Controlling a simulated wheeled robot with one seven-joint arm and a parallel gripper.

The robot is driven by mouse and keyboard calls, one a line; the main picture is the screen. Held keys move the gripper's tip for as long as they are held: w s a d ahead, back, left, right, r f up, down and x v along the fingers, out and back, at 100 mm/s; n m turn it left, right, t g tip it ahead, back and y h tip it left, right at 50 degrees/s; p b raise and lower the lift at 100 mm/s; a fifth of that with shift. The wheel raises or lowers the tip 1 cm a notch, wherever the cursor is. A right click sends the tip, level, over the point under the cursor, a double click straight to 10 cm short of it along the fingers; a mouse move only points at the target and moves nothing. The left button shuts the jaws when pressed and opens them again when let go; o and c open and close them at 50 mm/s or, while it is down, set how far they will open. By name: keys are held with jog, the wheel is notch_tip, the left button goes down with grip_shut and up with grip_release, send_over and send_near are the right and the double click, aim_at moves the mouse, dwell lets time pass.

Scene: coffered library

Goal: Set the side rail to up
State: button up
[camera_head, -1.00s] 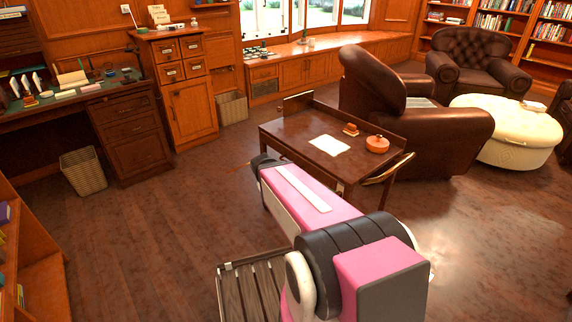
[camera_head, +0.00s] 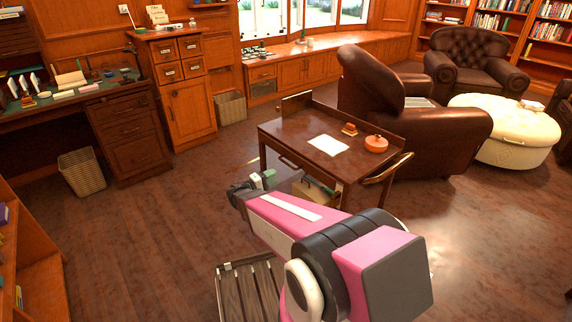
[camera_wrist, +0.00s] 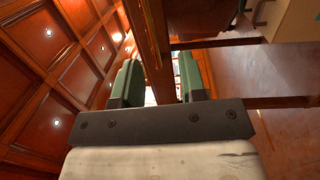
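The dark wooden trolley (camera_head: 300,150) stands in the middle of the room, with a raised board (camera_head: 360,122) along its back edge and a short upright board (camera_head: 297,102) at its far left. A handle-like strip (camera_head: 288,161) shows on its near side. I cannot tell which part is the side rail. My gripper (camera_head: 262,180) is low at the trolley's near left side. In the wrist view, its green fingers (camera_wrist: 157,82) are apart, and a wooden edge (camera_wrist: 150,40) runs into the gap between them. Contact with the wood cannot be told.
On the trolley top are a white sheet (camera_head: 328,145), an orange pot (camera_head: 376,143) and a small stacked item (camera_head: 349,129). A brass handle (camera_head: 388,168) is at its right end. A leather armchair (camera_head: 435,130) stands close behind. The floor to the left (camera_head: 160,230) is clear.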

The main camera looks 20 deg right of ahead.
aim_at(286, 163)
jog(key=shift+n+t+h, duration=0.3)
jog(key=shift+t+h, duration=0.2)
jog(key=shift+t, duration=0.2)
jog(key=x, duration=0.3)
jog(key=w+x, duration=0.1)
jog(key=x, duration=0.6)
jog(key=shift+w+a+r, duration=0.1)
jog(key=shift+w+a, duration=0.2)
jog(key=shift+a, duration=0.05)
jog(key=shift+c, duration=0.3)
grip_shut()
